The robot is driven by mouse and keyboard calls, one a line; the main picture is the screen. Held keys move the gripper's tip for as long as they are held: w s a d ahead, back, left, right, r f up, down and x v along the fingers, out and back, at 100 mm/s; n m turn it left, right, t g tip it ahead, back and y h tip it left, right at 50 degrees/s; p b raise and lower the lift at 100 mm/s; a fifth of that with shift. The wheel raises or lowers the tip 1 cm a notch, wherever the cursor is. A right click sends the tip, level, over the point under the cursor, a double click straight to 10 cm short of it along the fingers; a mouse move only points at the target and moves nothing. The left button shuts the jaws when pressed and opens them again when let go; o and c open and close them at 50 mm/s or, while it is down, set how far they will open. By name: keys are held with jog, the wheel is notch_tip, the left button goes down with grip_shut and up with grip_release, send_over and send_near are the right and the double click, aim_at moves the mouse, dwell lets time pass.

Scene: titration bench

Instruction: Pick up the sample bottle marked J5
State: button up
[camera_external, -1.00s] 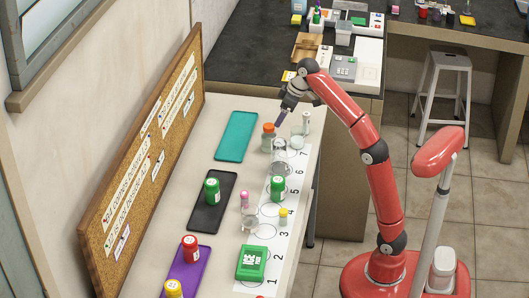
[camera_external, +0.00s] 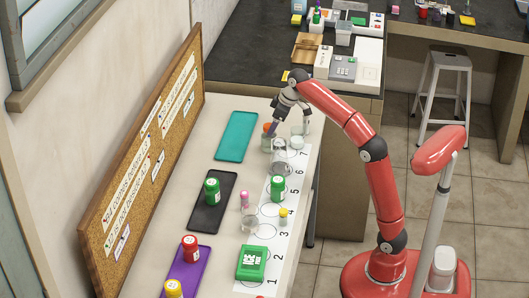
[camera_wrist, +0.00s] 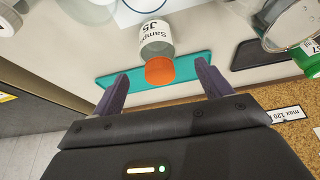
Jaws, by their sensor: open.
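The sample bottle (camera_wrist: 155,38) marked "Sample J5" has an orange cap and a clear body with a white label. In the wrist view it lies between and just beyond the fingertips of my open gripper (camera_wrist: 161,72), with space on both sides. In the external view the bottle (camera_external: 266,144) stands at the far end of the bench, near the number strip. My gripper (camera_external: 288,124) is right at it there, and a purple finger partly hides its cap. I cannot tell from these views whether a finger touches it.
Clear glassware (camera_external: 279,161) stands close in front of the bottle, and a small white-topped container (camera_external: 297,139) is to its right. A teal tray (camera_external: 236,137) to the left is empty. A black tray (camera_external: 222,217) holds a green bottle (camera_external: 212,191). A corkboard (camera_external: 150,150) stands along the left edge.

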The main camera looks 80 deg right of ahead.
aim_at(269, 138)
jog(key=b+x, duration=0.1)
jog(key=x, duration=0.6)
jog(key=shift+w+d+r, duration=0.1)
jog(key=shift+w, duration=0.05)
jog(key=c, duration=1.2)
jog(key=shift+r, duration=0.1)
